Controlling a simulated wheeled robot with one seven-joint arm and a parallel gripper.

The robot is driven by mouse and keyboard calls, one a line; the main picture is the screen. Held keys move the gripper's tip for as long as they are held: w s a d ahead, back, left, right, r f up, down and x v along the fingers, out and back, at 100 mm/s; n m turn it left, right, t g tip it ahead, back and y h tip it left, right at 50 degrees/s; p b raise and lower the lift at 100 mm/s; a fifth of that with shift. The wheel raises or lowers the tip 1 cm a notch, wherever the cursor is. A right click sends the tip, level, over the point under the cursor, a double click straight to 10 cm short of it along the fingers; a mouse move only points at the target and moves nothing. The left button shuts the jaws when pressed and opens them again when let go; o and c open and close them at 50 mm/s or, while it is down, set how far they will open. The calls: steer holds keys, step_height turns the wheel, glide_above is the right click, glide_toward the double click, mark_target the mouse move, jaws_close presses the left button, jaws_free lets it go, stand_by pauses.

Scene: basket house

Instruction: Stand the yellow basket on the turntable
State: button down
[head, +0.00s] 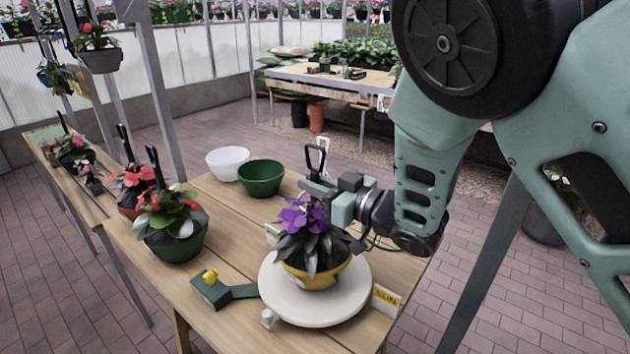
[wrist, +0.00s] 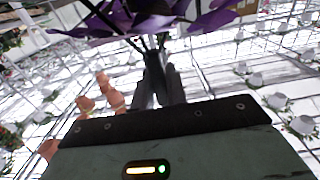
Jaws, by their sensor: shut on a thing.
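The yellow basket (head: 320,278) with purple flowers and dark leaves is upright over the white round turntable (head: 340,308) on the wooden table. Its base appears at or just above the disc; I cannot tell whether it touches. My gripper (head: 318,187) is above the flowers, shut on the basket's dark hanger (head: 315,158), whose loop sticks up past the fingers. In the wrist view my gripper (wrist: 158,72) has its fingers close together, with purple petals (wrist: 150,24) beyond them. The yellow pot itself is hidden there.
A green box with a yellow knob (head: 210,276) sits left of the turntable. A yellow label (head: 386,299) stands at its right edge. A white bowl (head: 228,162) and an empty green bowl (head: 261,177) stand behind. A red-flowered green basket (head: 175,243) is at left.

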steer(key=c, duration=1.4)
jaws_free()
steer(key=shift+f, duration=0.15)
steer(key=shift+s+d+r, duration=0.1)
steer(key=shift+d+r, duration=0.05)
steer(key=shift+r, duration=0.05)
steer(key=s+d+f+m+h+b, duration=0.3)
steer(key=s+d+f+h, duration=0.15)
steer(key=s+d, duration=0.35)
steer(key=s+d+g+h, duration=0.2)
steer(key=s+g+h, duration=0.2)
steer(key=s, duration=0.7)
steer(key=s+d+g+h, duration=0.3)
steer(key=s+g+h, duration=0.2)
steer(key=s, duration=0.7)
steer(key=shift+d+g, duration=0.3)
steer(key=shift+g, duration=0.7)
